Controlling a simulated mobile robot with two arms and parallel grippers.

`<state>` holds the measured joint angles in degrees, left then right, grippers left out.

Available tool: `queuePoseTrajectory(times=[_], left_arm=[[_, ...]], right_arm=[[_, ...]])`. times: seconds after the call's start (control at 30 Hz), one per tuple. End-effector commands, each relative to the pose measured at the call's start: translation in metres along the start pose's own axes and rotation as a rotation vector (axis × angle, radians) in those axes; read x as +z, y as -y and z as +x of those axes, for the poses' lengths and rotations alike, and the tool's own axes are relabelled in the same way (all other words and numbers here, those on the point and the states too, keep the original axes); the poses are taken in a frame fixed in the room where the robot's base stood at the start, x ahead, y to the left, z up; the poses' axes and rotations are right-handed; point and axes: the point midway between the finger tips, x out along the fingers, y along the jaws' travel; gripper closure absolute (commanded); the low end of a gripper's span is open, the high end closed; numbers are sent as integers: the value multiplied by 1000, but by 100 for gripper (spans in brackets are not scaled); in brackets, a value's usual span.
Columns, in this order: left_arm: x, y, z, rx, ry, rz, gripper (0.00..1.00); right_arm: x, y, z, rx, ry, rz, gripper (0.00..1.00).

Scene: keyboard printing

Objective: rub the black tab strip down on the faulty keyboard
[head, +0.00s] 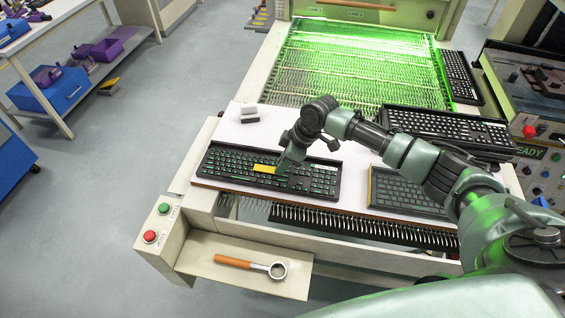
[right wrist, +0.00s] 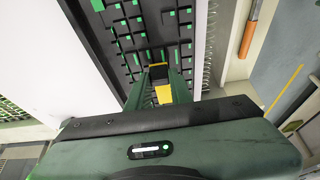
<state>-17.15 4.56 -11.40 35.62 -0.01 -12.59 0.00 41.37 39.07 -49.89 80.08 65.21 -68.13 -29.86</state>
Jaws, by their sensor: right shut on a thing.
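A black keyboard (head: 222,166) with green-marked keys lies on the white board at the front left; it also shows in the right wrist view (right wrist: 128,35). My right gripper (head: 284,168) is low over the middle of this keyboard. In the right wrist view my fingers (right wrist: 161,85) are shut on a small yellow piece (right wrist: 164,95). The yellow piece (head: 265,169) shows beside the fingertips in the head view, at the keys. I cannot tell whether it touches them. I cannot make out a black tab strip against the dark keys. My left gripper is not in view.
Other keyboards lie to the right (head: 410,190) and behind (head: 445,127). Small white and grey blocks (head: 249,112) lie behind the front-left keyboard. A green-lit conveyor (head: 350,65) stands behind. An orange-handled tool (head: 240,262) lies on the front shelf, near red and green buttons.

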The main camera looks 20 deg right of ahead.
Motion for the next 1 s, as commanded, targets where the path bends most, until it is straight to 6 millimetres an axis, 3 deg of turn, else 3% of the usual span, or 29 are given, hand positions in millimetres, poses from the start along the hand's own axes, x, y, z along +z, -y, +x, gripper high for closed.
queuePoseTrajectory(times=[0.33,0.37,0.43,0.77,1.0], left_arm=[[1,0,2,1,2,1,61],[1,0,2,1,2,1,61],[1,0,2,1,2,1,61],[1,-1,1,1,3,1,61],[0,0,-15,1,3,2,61]], right_arm=[[2,0,4,0,0,0,100],[2,0,4,0,0,0,70],[2,0,4,0,0,0,53],[1,0,3,0,0,0,53],[-5,0,-12,0,0,0,53]])
